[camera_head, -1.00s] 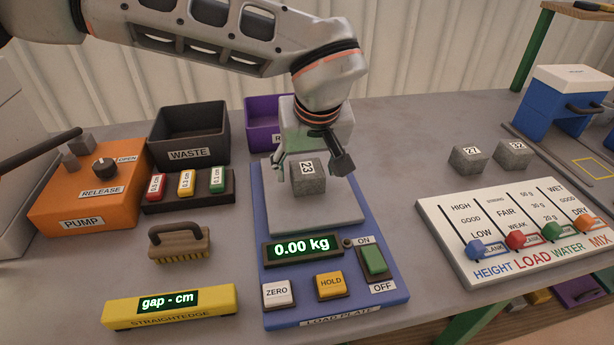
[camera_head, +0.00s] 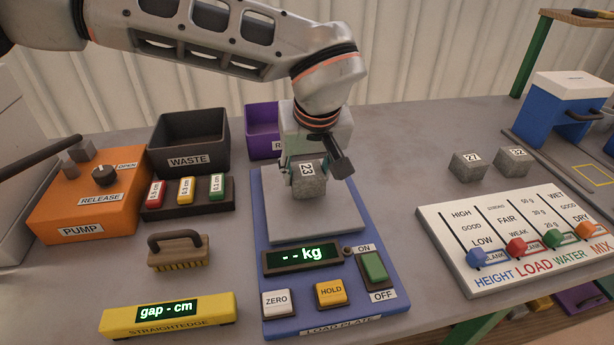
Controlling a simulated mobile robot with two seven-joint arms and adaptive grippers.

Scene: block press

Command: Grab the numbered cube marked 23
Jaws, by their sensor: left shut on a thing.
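The grey cube marked 23 (camera_head: 309,187) is at the plate of the blue load scale (camera_head: 378,301). My left gripper (camera_head: 312,172) comes down from above and is shut on this cube, with a finger at each side. I cannot tell whether the cube still touches the plate. The scale's display (camera_head: 301,255) reads "-- kg". My right gripper does not show.
Cubes marked 21 (camera_head: 467,166) and 32 (camera_head: 513,161) stand at the right, behind a white slider board (camera_head: 440,215). A black waste bin (camera_head: 190,140), an orange pump box (camera_head: 85,205), a brush (camera_head: 178,251) and a yellow straightedge (camera_head: 168,315) lie left of the scale.

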